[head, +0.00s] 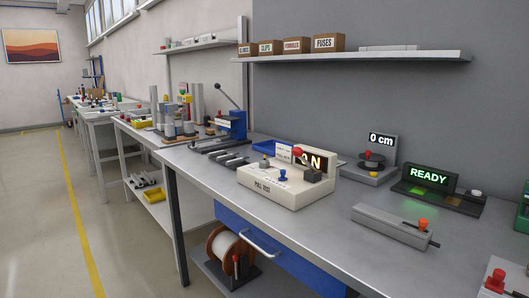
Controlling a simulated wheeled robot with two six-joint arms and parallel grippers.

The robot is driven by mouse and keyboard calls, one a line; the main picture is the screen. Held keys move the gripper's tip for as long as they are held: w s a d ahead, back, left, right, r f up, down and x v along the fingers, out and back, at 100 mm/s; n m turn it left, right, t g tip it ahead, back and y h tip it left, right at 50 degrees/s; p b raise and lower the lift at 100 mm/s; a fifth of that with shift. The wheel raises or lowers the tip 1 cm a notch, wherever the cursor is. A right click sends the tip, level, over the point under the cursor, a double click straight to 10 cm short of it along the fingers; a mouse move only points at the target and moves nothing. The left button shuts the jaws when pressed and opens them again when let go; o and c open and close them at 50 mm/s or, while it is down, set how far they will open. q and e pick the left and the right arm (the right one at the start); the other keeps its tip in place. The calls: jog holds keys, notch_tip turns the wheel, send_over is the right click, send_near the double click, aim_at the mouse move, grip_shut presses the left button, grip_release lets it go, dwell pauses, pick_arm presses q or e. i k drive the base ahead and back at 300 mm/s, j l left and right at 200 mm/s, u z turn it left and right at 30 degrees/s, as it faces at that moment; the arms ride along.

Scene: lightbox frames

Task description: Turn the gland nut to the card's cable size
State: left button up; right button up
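No gripper of mine is in view. I cannot make out a gland nut for certain. A small card with white and blue parts (283,152) stands behind the pull tester, but its text is too small to read. The white pull tester (271,192), lettered "PULL TEST", has a dark display partly hidden by a red knob (297,152); an "N" shows. A blue knob (282,175) and a grey clamp block sit on its top.
The grey bench (330,222) holds a "0 cm" unit (382,141), a green "READY" unit (429,175), a grey box with an orange knob (393,226) and a blue lever press (233,124). A shelf (350,58) hangs above. The floor at left is clear.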

aim_at(263, 163)
jog(key=i+j+z, duration=0.1)
jog(key=j, duration=0.25)
jog(key=i+j+z, duration=0.15)
jog(key=j, duration=0.25)
jog(key=i+j+z, duration=0.1)
jog(key=i+j, duration=0.15)
jog(key=j, duration=0.15)
